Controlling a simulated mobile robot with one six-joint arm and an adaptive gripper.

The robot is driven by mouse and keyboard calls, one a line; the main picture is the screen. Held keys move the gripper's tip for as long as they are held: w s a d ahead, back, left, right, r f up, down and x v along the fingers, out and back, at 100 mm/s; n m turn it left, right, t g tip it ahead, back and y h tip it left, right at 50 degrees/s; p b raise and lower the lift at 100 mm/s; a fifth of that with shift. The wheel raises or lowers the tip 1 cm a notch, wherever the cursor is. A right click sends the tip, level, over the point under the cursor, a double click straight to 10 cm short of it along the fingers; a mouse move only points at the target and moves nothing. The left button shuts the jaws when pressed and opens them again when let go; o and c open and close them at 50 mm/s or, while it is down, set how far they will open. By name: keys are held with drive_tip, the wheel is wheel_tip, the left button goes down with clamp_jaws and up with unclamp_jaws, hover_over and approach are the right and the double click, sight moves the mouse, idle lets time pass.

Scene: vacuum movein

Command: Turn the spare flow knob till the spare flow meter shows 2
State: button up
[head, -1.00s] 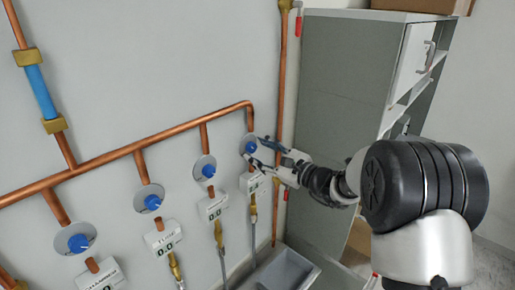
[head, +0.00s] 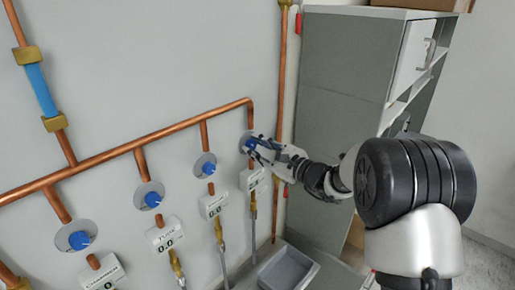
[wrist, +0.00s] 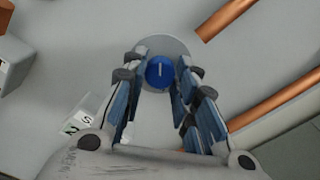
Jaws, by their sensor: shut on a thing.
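The blue knob (head: 249,143) at the far right of the pipe row sits on a round grey plate. In the wrist view the knob (wrist: 160,71) shows a pale line on its face. My gripper (head: 256,147) is at this knob, its fingers shut on the knob's sides, as the wrist view shows (wrist: 160,74). The white meter (head: 252,180) below it has a green display, too small to read in the head view. In the wrist view the meter (wrist: 85,113) shows an S and a green digit like 2; a finger hides the rest.
Several similar blue knobs and meters, such as the neighbouring knob (head: 208,168), line the wall to the left under a copper pipe (head: 120,152). A vertical copper pipe (head: 282,90) and grey cabinet (head: 338,100) stand to the right. A grey basin (head: 290,268) lies below.

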drive_tip(key=shift+c, duration=0.9)
drive_tip(key=shift+m, duration=0.3)
drive_tip(key=shift+m, duration=2.6)
drive_tip(key=o, duration=1.1)
